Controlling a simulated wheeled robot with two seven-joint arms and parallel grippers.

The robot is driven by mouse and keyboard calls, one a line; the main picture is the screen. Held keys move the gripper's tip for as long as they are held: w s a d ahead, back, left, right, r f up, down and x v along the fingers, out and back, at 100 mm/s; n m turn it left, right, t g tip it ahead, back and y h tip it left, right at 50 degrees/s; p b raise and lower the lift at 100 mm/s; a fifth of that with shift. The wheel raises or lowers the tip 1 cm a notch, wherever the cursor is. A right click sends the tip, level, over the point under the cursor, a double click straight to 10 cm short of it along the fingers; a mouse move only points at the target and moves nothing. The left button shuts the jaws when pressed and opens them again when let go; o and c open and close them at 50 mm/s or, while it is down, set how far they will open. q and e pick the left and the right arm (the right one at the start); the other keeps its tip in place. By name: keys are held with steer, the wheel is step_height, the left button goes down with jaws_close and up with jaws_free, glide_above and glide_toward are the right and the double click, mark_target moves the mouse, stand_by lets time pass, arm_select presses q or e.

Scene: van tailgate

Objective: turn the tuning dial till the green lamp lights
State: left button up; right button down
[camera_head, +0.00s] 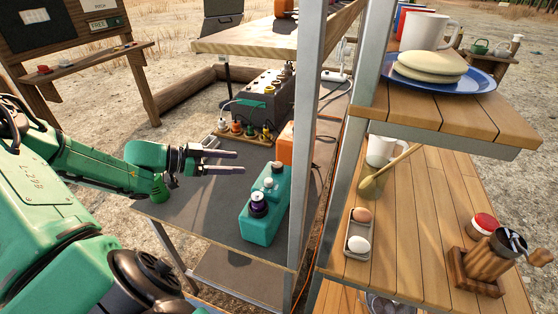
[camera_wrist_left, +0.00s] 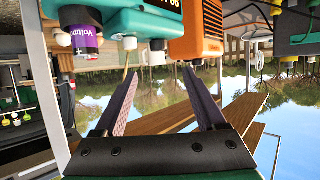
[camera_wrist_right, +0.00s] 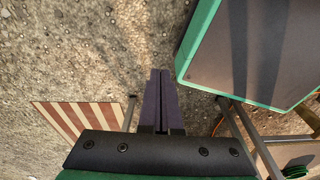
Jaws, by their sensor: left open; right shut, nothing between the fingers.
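A teal box (camera_head: 265,222) stands on the dark shelf, with a purple-and-black cylinder (camera_head: 258,204) and small pale knobs (camera_head: 270,185) on it. In the left wrist view the teal box (camera_wrist_left: 120,18) is at the top, with part of a number scale, pale knobs (camera_wrist_left: 130,43) and the cylinder (camera_wrist_left: 82,30) lettered "Voltmo". I cannot tell which knob is the tuning dial. No lit green lamp shows. My left gripper (camera_head: 241,162) is open and empty, left of and apart from the box. My right gripper (camera_wrist_right: 160,72) is shut and empty above the ground.
An orange device (camera_head: 286,145) stands behind the teal box; a grey unit (camera_head: 266,98) and a row of coloured plugs (camera_head: 246,131) are further back. A metal post (camera_head: 308,120) rises just right of the box.

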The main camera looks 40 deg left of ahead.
mark_target(275, 165)
arm_select(q)
steer(key=x, duration=1.3)
steer(key=shift+d+r, duration=0.1)
steer(key=shift+d, duration=0.05)
arm_select(e)
steer(key=shift+s+r, duration=0.1)
steer(key=shift+s, duration=0.65)
